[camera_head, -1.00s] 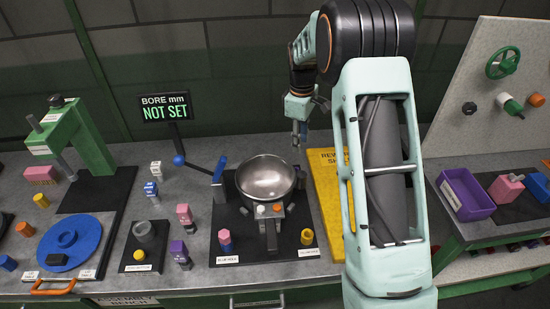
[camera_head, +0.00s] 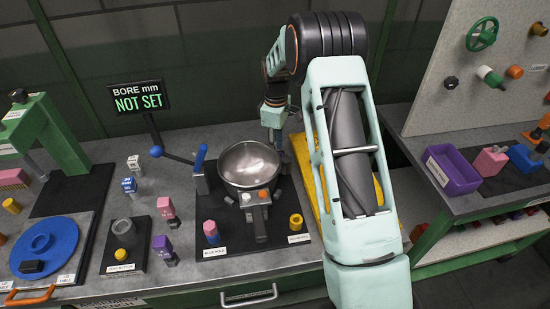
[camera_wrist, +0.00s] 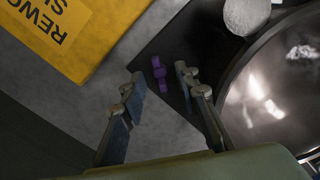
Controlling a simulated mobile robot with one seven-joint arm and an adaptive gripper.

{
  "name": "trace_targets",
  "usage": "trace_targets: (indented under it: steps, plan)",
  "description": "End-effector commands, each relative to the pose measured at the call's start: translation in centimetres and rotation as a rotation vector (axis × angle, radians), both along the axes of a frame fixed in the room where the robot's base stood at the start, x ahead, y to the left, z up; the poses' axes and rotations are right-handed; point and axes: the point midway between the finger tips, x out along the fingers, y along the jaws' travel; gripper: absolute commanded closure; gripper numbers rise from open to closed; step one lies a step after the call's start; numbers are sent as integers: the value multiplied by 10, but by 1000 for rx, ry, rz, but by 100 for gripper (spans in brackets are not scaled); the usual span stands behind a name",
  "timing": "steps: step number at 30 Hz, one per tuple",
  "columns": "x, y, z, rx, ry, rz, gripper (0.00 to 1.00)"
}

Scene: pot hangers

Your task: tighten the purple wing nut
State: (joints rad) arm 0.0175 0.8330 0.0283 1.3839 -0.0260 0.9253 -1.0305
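The purple wing nut (camera_wrist: 160,74) shows in the wrist view, on the black mat (camera_wrist: 160,45) near its edge, beside the steel pot (camera_wrist: 275,85). My gripper (camera_wrist: 159,88) is open and empty in that view. Its two fingers are on either side of the wing nut in the picture, apart from it; how far above it they are I cannot tell. In the head view my gripper (camera_head: 284,150) is low by the pot's right back side, partly hidden by my arm. The wing nut cannot be made out there. The pot (camera_head: 248,163) sits on the black mat (camera_head: 215,237).
A yellow board (camera_head: 379,193) lies right of the mat, partly behind my arm. A blue-handled lever (camera_head: 200,157) stands left of the pot. A grey handle (camera_head: 258,215), a pink block (camera_head: 211,231) and a yellow ring (camera_head: 296,222) are in front of it.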

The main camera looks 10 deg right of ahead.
Motion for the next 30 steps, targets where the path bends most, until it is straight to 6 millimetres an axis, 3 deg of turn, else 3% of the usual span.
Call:
trace_targets:
  steps: [4, 15, 30]
  plan:
    - [0, 0, -16, 0, 0, 0, 71]
    - [0, 0, -17, 0, 0, 0, 71]
    - [0, 0, 14, 1, 0, -1, 71]
